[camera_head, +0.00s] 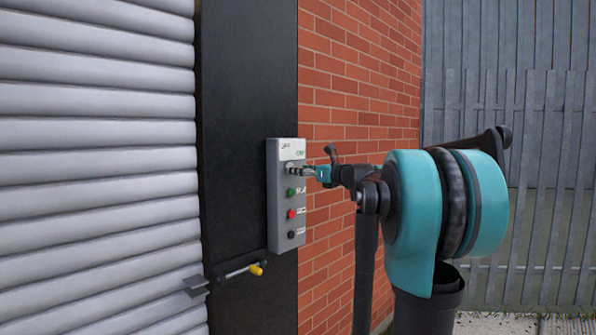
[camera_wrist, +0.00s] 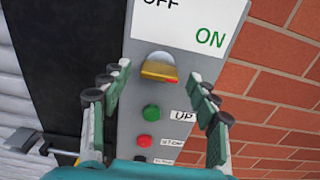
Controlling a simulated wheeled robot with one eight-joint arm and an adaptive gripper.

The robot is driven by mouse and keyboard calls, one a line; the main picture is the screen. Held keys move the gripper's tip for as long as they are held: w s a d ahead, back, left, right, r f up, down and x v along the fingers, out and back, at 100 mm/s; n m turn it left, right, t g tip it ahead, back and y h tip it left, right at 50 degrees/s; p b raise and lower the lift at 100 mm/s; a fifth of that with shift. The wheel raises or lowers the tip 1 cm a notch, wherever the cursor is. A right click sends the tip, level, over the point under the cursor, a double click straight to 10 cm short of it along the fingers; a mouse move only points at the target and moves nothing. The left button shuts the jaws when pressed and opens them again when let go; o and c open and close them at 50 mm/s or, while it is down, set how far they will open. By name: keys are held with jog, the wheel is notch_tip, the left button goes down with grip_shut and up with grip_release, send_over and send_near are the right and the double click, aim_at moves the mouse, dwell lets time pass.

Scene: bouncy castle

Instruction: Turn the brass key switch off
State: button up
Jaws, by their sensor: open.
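The brass key switch (camera_wrist: 158,71) sits near the top of a grey control box (camera_head: 281,230), under a white label with OFF at left and ON at right. Its brass bow lies roughly crosswise in the wrist view, tilted slightly. In the head view the switch (camera_head: 291,168) shows small, partly covered by my fingers. My gripper (camera_wrist: 160,76) is open, with one finger on each side of the key and a visible gap to both. In the head view my gripper (camera_head: 307,171) reaches the box from the right.
Below the key are a green UP button (camera_wrist: 151,112), a red STOP button (camera_wrist: 145,141) and a black button (camera_head: 291,235). A bar with a yellow end (camera_head: 256,270) sticks out at lower left. A roller shutter (camera_head: 95,150) and brick wall (camera_head: 345,90) flank the box.

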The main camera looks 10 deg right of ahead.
jog(key=shift+w+a, duration=0.5)
jog(key=shift+w, duration=0.05)
jog(key=shift+c, duration=0.4)
jog(key=c, duration=1.1)
jog(key=shift+n, duration=9)
